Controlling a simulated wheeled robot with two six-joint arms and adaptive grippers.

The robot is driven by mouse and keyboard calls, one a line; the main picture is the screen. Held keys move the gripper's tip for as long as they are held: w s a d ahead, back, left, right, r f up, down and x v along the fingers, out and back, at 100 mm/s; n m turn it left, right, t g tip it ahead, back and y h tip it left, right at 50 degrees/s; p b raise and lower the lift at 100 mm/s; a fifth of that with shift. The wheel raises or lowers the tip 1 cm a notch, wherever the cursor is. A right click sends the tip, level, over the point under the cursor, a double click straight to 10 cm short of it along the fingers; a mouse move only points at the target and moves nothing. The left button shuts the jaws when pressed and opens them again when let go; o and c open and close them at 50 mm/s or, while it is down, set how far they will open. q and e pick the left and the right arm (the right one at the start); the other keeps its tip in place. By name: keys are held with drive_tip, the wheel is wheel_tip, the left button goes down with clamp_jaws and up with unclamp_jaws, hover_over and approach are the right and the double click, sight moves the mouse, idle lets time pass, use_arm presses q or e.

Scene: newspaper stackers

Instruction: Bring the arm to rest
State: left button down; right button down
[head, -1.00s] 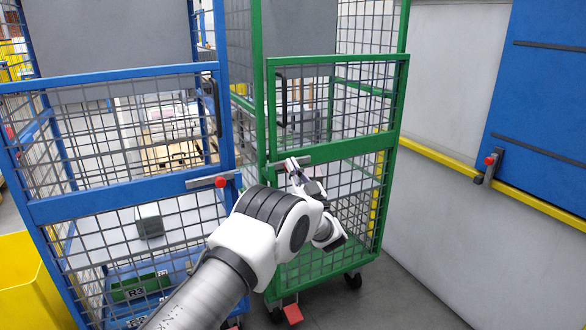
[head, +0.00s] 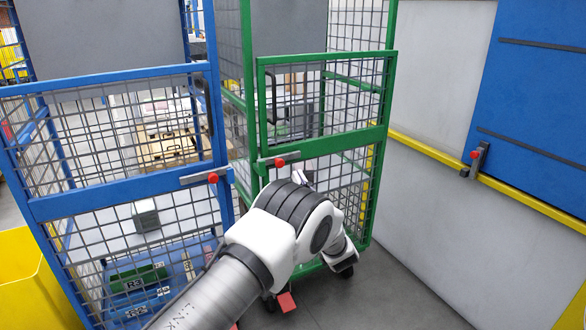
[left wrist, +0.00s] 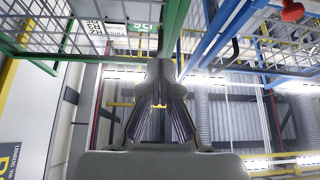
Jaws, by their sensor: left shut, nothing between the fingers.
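My left arm (head: 275,235) reaches in from the bottom of the head view, in front of the green cage trolley (head: 320,145). Its wrist is bent behind the large white joint, which hides most of the left gripper there. In the left wrist view the left gripper (left wrist: 160,72) is shut, with nothing seen between its fingers. That view looks up past cage bars toward the ceiling lights. My right gripper is in neither view.
A blue cage trolley (head: 120,205) stands left of the green one, with a grey block (head: 146,216) inside. A yellow bin (head: 25,280) is at the lower left. A white wall (head: 440,80) with a yellow rail and blue panel (head: 545,85) is right.

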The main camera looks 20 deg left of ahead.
use_arm(q)
drive_tip(key=shift+f, duration=0.15)
drive_tip(key=s+a+f+m+h, duration=0.2)
drive_tip(key=s+f+m+h, duration=0.15)
drive_tip(key=f, duration=0.45)
drive_tip(key=s+a+f+m+g+h, duration=0.1)
drive_tip(key=s+a+f+m+h, duration=0.2)
drive_tip(key=f, duration=0.6)
drive_tip(key=s+a+f+m+h, duration=0.1)
drive_tip(key=s+f+m+h, duration=0.35)
drive_tip(key=f, duration=0.35)
drive_tip(key=s+d+f+g+h, duration=0.35)
drive_tip(key=s+f, duration=0.55)
drive_tip(key=s, duration=0.4)
drive_tip(key=s+d+f+g+h, duration=0.1)
drive_tip(key=s+d+g+h, duration=0.3)
drive_tip(key=s, duration=0.7)
drive_tip(key=s+d+f+g+h, duration=0.15)
drive_tip(key=s+g, duration=0.35)
drive_tip(key=s, duration=0.7)
wheel_tip(320, 180, up, 22)
drive_tip(key=p, duration=2.2)
drive_tip(key=shift+s+d+f+y, duration=0.15)
drive_tip(key=shift+s+d+y, duration=0.1)
drive_tip(key=shift+d+y, duration=0.2)
